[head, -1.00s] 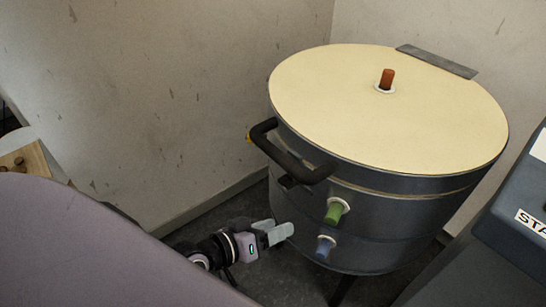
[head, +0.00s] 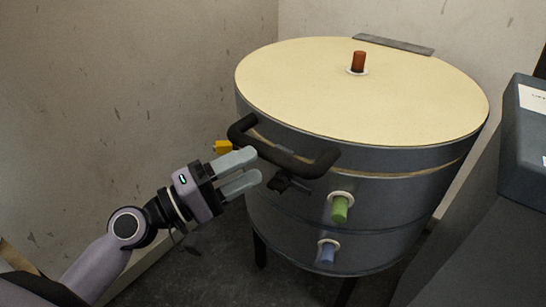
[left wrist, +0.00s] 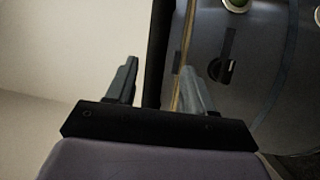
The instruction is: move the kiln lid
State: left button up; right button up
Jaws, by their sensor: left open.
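The kiln lid (head: 365,100) is a round cream top with a dark rim, and it lies closed on the dark grey kiln (head: 390,220). A black bar handle (head: 285,160) sticks out from the lid's front left side. My left gripper (head: 250,170) is open and empty, just left of and slightly below the handle, with its fingers pointing at it. In the left wrist view the open fingers (left wrist: 158,85) reach toward a dark vertical bar, apparently the handle (left wrist: 160,50). I cannot tell whether they touch it. My right gripper is not in view.
An orange-brown plug (head: 358,62) stands on the lid. Green (head: 340,209) and blue (head: 328,253) plugs, a black latch (head: 290,185) and a yellow part (head: 222,147) are on the kiln's side. Walls stand close behind and left. A dark cabinet (head: 500,220) is at the right.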

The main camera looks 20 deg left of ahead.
aim_at(263, 156)
pick_arm(q)
jog(key=shift+w+d+r, duration=0.1)
jog(key=shift+w+r, duration=0.05)
jog(key=shift+r, duration=0.2)
jog(key=p+x, duration=0.2)
jog(key=x, duration=0.3)
jog(key=shift+w+d+r+p, duration=0.1)
jog(key=shift+d+r+p, duration=0.05)
jog(key=shift+p, duration=0.15)
jog(key=shift+w+d, duration=0.45)
jog(key=shift+d, duration=0.05)
